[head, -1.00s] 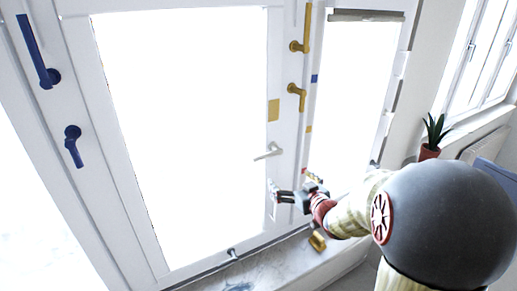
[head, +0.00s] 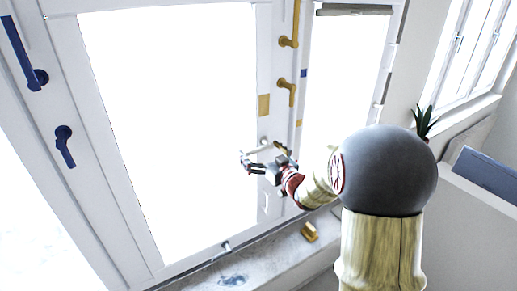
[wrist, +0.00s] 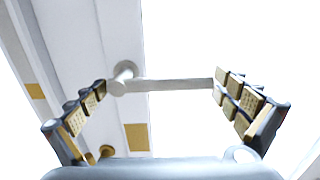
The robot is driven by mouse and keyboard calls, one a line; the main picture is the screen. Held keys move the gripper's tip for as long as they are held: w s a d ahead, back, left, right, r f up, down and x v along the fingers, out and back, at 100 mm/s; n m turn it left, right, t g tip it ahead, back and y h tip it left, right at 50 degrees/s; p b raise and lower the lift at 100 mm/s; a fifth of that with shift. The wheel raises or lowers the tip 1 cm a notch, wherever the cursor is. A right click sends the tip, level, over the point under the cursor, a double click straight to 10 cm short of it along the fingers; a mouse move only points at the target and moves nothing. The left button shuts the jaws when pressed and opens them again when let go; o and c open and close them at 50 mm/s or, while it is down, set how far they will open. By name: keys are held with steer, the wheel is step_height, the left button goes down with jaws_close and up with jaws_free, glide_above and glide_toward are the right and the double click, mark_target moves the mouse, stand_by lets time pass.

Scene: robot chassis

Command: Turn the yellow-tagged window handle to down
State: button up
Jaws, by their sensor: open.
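The yellow tag (head: 264,105) is a flat square on the window frame, above a pale grey lever handle (head: 264,146). In the wrist view the handle (wrist: 170,84) is a round pivot with a straight bar lying sideways, and the yellow tag (wrist: 137,138) shows below it. My gripper (head: 250,163) is at the handle in the head view and hides part of it. In the wrist view my gripper (wrist: 162,84) is open, its padded fingers on either side of the bar. The pivot is by the left fingertip and the bar's free end by the right one. I cannot tell whether they touch.
Two yellow handles (head: 287,88) (head: 289,42) are on the frame to the right, and two blue handles (head: 64,146) (head: 22,55) at left. A sill (head: 275,260) with a small yellow object (head: 310,232) lies below. A potted plant (head: 424,122) stands at right.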

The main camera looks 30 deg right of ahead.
steer(key=shift+c, duration=1.2)
steer(key=c, duration=1.1)
steer(key=shift+c, duration=0.4)
steer(key=shift+f, duration=0.1)
